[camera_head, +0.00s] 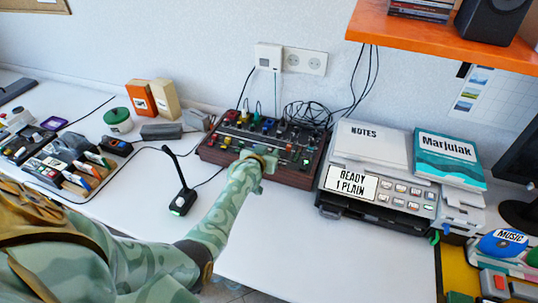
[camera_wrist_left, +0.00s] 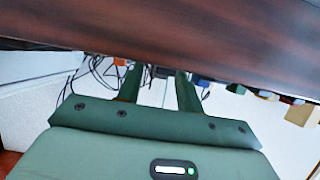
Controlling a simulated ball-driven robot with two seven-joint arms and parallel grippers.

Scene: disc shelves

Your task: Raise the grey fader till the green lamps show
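The mixer (camera_head: 229,145), a dark panel in a reddish-brown wooden case, stands against the back wall with several coloured knobs and small lit spots. A small green spot (camera_head: 306,161) shows near its right end. I cannot pick out the grey fader; the knobs are small and my gripper covers part of the front. My right gripper is out of view.
A printer (camera_head: 350,187) with notes and a book on top stands close on the mixer's right. A desk microphone (camera_head: 182,200) stands to the left of my arm. Cables (camera_head: 305,112) lie behind the mixer. An orange shelf (camera_head: 440,45) overhangs at upper right.

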